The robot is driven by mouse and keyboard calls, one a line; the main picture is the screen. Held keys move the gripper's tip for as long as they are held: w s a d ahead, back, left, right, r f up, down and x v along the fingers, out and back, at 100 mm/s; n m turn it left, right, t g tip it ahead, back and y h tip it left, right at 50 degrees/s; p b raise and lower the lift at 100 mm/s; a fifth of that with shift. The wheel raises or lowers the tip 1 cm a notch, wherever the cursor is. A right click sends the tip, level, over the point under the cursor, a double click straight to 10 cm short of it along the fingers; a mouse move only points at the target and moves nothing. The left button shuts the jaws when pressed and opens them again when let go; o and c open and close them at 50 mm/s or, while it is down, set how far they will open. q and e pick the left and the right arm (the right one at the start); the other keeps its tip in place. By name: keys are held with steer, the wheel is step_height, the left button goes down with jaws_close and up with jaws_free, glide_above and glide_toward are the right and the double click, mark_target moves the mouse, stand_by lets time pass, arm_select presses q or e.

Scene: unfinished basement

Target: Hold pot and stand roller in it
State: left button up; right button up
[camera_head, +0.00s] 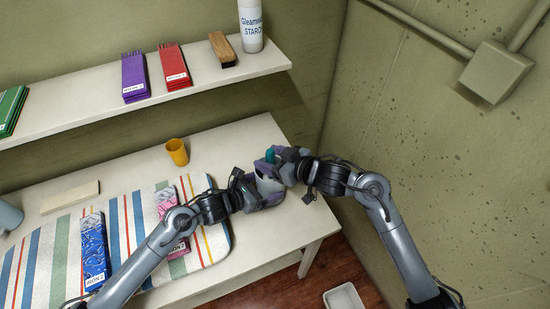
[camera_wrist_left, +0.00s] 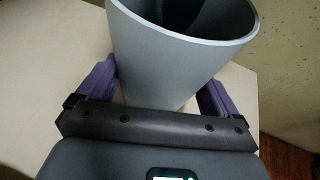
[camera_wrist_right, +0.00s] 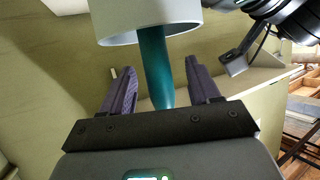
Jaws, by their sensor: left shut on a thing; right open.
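The pale grey pot (camera_wrist_left: 175,55) is held between the purple fingers of my left gripper (camera_wrist_left: 158,90) in the left wrist view. Its mouth faces up, and its inside is dark. The pot's wall and rim also show at the top of the right wrist view (camera_wrist_right: 140,18). The teal roller (camera_wrist_right: 156,70) runs from the pot's rim down between the fingers of my right gripper (camera_wrist_right: 160,85), which are apart from it on both sides. In the head view both grippers meet over the table's right end and mostly hide the pot; a bit of the teal roller (camera_head: 270,156) shows there.
A striped board (camera_head: 128,222) with blue (camera_head: 94,250) and pink packets lies on the white table (camera_head: 235,140). A yellow cup (camera_head: 177,153) stands behind it. The shelf above holds several packets, a wooden block (camera_head: 222,48) and a starch bottle (camera_head: 251,28). A wall is close on the right.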

steer(key=v, duration=1.2)
arm_select(q)
steer(key=o, duration=0.7)
steer(key=shift+s+a, duration=0.1)
